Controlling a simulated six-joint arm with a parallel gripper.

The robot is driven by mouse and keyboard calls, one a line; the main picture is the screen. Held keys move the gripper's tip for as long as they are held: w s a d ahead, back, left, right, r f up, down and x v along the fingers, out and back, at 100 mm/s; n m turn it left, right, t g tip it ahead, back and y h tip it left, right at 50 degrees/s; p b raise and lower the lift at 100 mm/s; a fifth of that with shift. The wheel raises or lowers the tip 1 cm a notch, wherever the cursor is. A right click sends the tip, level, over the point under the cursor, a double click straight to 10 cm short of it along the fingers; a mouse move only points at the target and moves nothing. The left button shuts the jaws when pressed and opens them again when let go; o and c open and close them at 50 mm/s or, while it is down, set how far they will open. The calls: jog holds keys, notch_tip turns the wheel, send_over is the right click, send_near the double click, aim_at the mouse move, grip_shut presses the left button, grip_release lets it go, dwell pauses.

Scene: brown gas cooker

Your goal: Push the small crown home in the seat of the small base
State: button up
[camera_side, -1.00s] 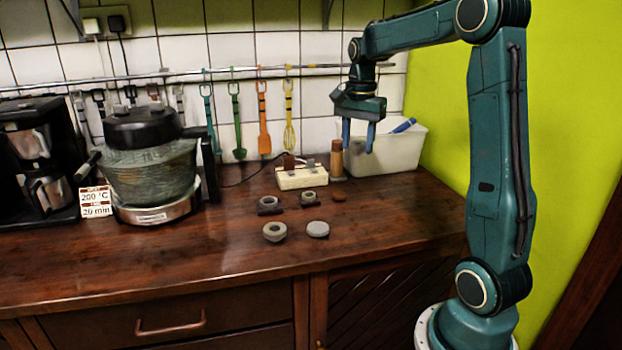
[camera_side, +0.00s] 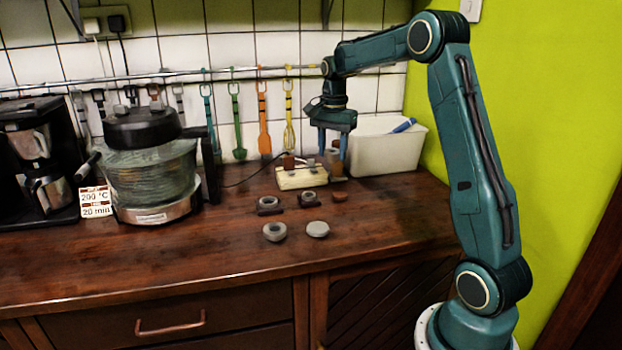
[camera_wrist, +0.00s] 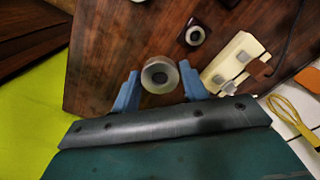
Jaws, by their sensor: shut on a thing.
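Two dark bases lie on the counter, each with a grey ring-shaped crown on top. I take the one nearer the cream block as the small base (camera_side: 315,205) with the small crown (camera_side: 309,196). That crown also shows in the wrist view (camera_wrist: 195,36). I cannot tell how deep it sits. My blue fingers (camera_wrist: 158,78) are shut on the cylinder's round grey top (camera_wrist: 160,75), which has a dark centre. Its lower part is hidden in the wrist view.
A cream block (camera_side: 301,179) with small pieces stands left of the cylinder. A white bin (camera_side: 385,155) is close on the right. The left front counter is clear.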

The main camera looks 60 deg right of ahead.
jog(key=w+d+f, duration=0.1)
jog(key=w+f, duration=0.5)
jog(key=w, duration=0.2)
jog(key=shift+f, duration=0.35)
jog(key=shift+s+f, duration=0.1)
jog(key=shift+f, duration=2.4)
jog(key=shift+f, duration=1.1)
jog(key=o, duration=1)
jog(key=shift+o, duration=0.2)
notch_tip(320, 180, up, 14)
